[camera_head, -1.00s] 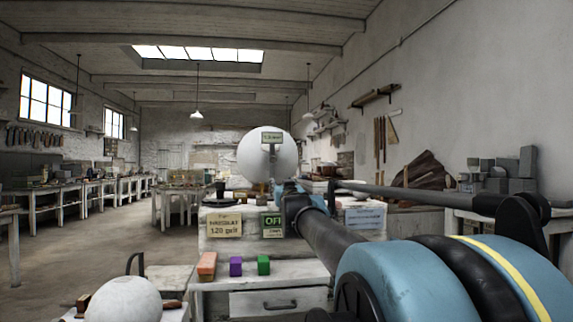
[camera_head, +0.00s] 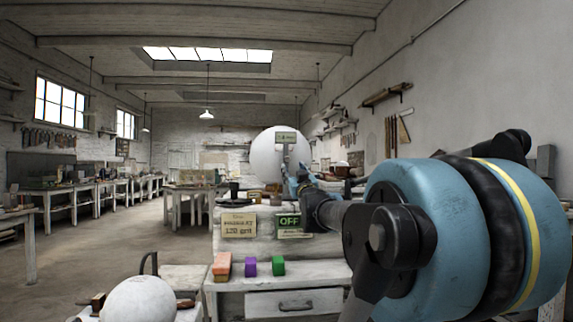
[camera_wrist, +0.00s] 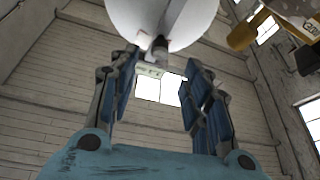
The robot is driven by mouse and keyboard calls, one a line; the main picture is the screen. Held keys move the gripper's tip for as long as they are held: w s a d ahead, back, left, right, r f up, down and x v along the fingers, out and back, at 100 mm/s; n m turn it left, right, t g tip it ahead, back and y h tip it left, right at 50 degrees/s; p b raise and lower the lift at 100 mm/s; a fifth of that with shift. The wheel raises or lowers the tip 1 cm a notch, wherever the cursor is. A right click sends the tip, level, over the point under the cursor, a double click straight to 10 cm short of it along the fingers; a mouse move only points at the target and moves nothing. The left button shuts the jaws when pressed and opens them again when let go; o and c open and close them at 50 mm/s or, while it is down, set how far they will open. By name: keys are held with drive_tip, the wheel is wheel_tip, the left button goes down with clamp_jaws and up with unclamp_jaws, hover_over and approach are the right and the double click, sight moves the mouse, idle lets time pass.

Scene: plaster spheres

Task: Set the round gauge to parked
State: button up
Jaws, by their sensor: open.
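A large white sphere (camera_head: 268,156) stands on the far side of the workbench, with a small tag (camera_head: 285,137) and a grey upright piece in front of it. No dial face or pointer is readable, so I cannot tell which part is the round gauge. My gripper (camera_head: 300,184) is small in the head view, just in front of and below the sphere. In the wrist view my gripper (camera_wrist: 161,60) is open with nothing between its blue fingers. The white round body (camera_wrist: 185,18) and a grey stem are beyond the fingertips.
A green OFF sign (camera_head: 290,224) and a cream grit sign (camera_head: 238,225) are on the bench front. A yellow piece (camera_wrist: 243,36) is at upper right in the wrist view.

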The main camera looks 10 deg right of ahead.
sight(288, 162)
drive_tip(key=x, duration=1.1)
drive_tip(key=shift+w+r, duration=0.1)
drive_tip(key=shift+w, duration=0.15)
drive_tip(key=shift+c, duration=0.5)
clamp_jaws()
